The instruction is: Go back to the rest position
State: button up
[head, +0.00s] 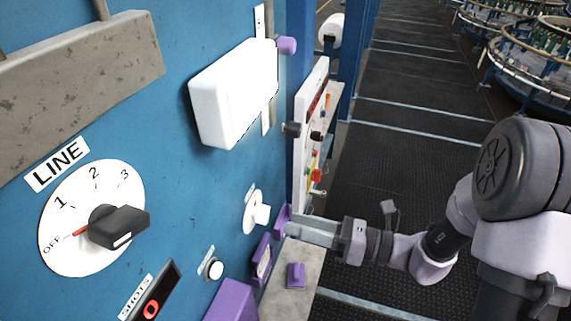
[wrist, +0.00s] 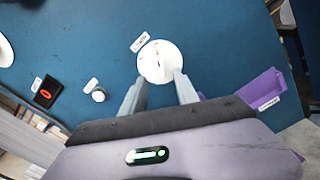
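My gripper (head: 290,229) reaches in from the right in the head view, close to the blue panel, below and right of a white round knob (head: 261,213). In the wrist view my gripper's two fingers (wrist: 158,88) point at the panel and stand apart, with nothing seen held between them. The white round knob (wrist: 160,62) lies just beyond and between the fingertips. I cannot tell whether the fingers touch it.
The blue panel (head: 190,180) carries a LINE dial (head: 75,245) pointing at OFF, a white box (head: 225,95), a black switch with a red ring (head: 152,305) and a purple holder (head: 262,258). A grey ledge (head: 290,265) lies below.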

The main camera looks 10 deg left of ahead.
jog(key=s+d+f+n+g+h+b, duration=0.25)
jog(key=s+f+n+h+b, duration=0.35)
jog(key=f+b, duration=0.45)
jog(key=s+d+f+n+g+h+b, duration=0.1)
jog(key=s+d+f+n+h+b, duration=0.2)
jog(key=s+f+n+b, duration=0.7)
jog(key=w+d+f+n+t+h+b, duration=0.3)
jog(key=d+f+t+h+b, duration=0.3)
jog(key=d+b, duration=0.4)
notch_tip(320, 180, down, 2)
jog(key=n+t+b, duration=0.1)
jog(key=b, duration=0.4)
jog(key=shift+w+d+f+h+b, duration=0.15)
jog(key=shift+w+d+h+b, duration=0.15)
jog(key=shift+d+h+b, duration=0.1)
